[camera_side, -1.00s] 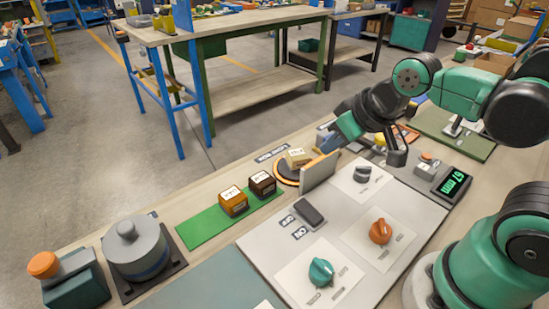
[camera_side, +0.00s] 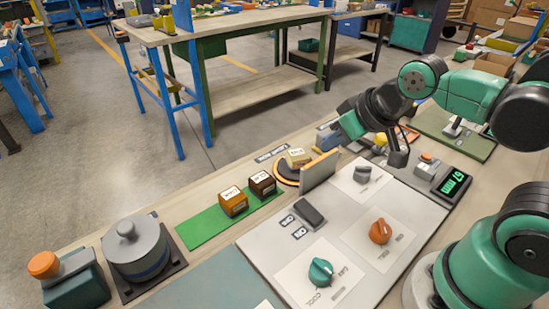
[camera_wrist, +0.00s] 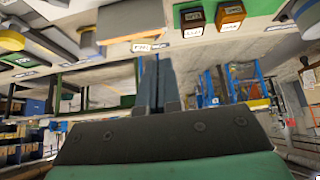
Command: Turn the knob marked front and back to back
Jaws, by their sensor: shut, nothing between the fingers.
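Three knobs stand on white cards on the pale panel (camera_side: 345,208): a grey knob (camera_side: 362,173) at the back, an orange knob (camera_side: 380,232) in the middle, and a teal knob (camera_side: 320,271) nearest the front. The small lettering on the cards is too small to read surely, so I cannot tell which is marked front and back. My gripper (camera_side: 398,158) is shut and empty, above and to the right of the grey knob and apart from it. Its closed fingers (camera_wrist: 158,82) also show in the wrist view, where no knob is visible.
A dark rocker switch (camera_side: 309,212) sits left of the knobs. An upright board (camera_side: 319,172) stands at the panel's back edge. A display (camera_side: 454,184) reads 67 mm at the right. An orange block (camera_side: 233,203) and a brown block (camera_side: 262,184) sit on a green mat (camera_side: 203,226).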

